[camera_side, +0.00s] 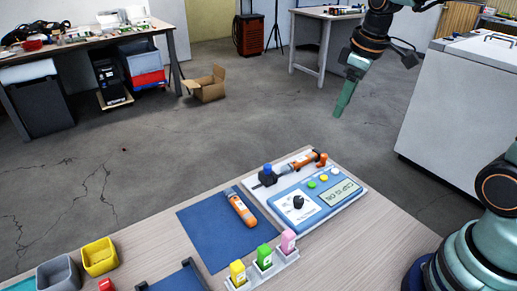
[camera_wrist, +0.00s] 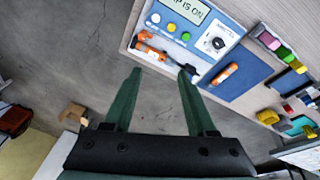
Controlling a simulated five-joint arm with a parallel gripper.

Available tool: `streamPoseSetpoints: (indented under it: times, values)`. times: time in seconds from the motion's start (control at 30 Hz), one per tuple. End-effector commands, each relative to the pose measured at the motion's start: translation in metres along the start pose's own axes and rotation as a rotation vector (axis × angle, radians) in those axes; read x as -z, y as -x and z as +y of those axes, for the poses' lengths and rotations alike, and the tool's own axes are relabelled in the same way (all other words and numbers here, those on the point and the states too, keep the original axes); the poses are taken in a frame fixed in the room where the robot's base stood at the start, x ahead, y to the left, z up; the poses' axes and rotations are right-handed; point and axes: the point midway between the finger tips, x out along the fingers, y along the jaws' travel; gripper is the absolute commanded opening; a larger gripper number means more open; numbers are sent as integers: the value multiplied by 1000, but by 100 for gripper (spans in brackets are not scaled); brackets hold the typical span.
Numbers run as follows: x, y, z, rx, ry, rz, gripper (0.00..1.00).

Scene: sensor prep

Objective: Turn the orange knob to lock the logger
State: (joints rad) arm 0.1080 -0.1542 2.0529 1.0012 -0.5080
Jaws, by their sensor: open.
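An orange knob (camera_side: 321,159) stands at the far right end of a fixture on the white board (camera_side: 345,205). In the wrist view the orange knob (camera_wrist: 144,36) is near the top, above my fingertips. An orange and grey rod-shaped device (camera_side: 298,163) lies beside it, running toward a blue-capped black clamp (camera_side: 267,174). Another orange cylinder (camera_side: 241,208) lies on the blue mat (camera_side: 205,225). I cannot tell which is the logger. My gripper (camera_side: 341,108) is open and empty, high above and beyond the board; its green fingers are spread in the wrist view (camera_wrist: 160,75).
A blue panel (camera_side: 318,211) has a black dial (camera_side: 298,202), several coloured buttons and a display. A rack (camera_side: 262,276) holds yellow, green and pink items. Grey (camera_side: 57,273) and yellow (camera_side: 100,256) bins stand at left. The air around my gripper is clear.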

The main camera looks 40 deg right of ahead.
Motion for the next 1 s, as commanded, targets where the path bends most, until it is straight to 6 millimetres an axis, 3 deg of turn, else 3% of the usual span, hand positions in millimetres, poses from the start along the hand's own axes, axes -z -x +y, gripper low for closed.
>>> streamPoseSetpoints:
  times: [0.2,0.4,0.77,1.0]
  values:
    - [18,-44,36,69,191,-110,57]
    - [23,-80,58,130,326,-168,57]
    - [21,-109,64,160,385,-188,57]
    - [11,-151,58,162,384,-191,57]
